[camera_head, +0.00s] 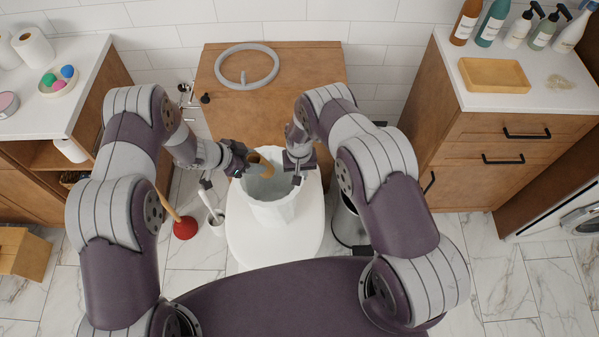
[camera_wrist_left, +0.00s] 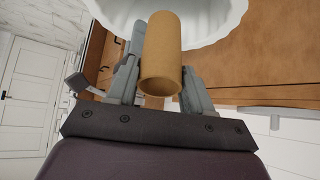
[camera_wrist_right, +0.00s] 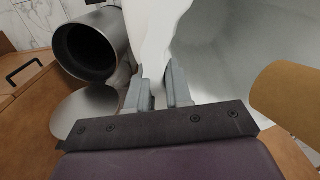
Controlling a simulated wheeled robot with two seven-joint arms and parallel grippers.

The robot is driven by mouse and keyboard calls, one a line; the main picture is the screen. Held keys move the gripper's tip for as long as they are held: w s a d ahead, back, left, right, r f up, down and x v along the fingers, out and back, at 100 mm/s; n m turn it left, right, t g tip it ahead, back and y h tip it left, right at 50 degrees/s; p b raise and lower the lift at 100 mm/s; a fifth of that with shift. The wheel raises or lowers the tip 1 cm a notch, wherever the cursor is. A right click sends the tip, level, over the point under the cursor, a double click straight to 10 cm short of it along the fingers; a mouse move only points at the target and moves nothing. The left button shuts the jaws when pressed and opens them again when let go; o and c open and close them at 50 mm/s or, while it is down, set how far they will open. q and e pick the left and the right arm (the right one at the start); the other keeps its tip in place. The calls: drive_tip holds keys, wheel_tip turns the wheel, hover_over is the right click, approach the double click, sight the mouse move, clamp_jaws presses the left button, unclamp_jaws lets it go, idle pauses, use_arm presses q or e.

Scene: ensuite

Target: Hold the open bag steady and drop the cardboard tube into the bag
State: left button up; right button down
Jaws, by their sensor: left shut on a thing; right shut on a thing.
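The open white bag (camera_head: 270,205) stands upright on the white toilet lid (camera_head: 250,248), its mouth facing up. My right gripper (camera_head: 297,174) is shut on the right side of the bag's rim; the pinched white wall (camera_wrist_right: 155,55) shows between its fingers in the right wrist view. My left gripper (camera_head: 246,162) is shut on the brown cardboard tube (camera_head: 262,165), at the left of the bag's mouth. The tube (camera_wrist_left: 162,55) is tilted, with one hollow end toward the left wrist camera and the other toward the bag's opening. The tube (camera_wrist_right: 288,100) also shows at the right of the right wrist view.
A wooden cabinet (camera_head: 300,105) with a grey ring (camera_head: 247,66) on top stands behind the bag. A red plunger (camera_head: 185,227) and a toilet brush (camera_head: 214,217) stand at the left. A metal bin (camera_head: 346,222) is at the right. Counters flank both sides.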

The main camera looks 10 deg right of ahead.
use_arm(q)
drive_tip(key=o, duration=1.1)
drive_tip(key=shift+c, duration=0.2)
drive_tip(key=v, duration=1.2)
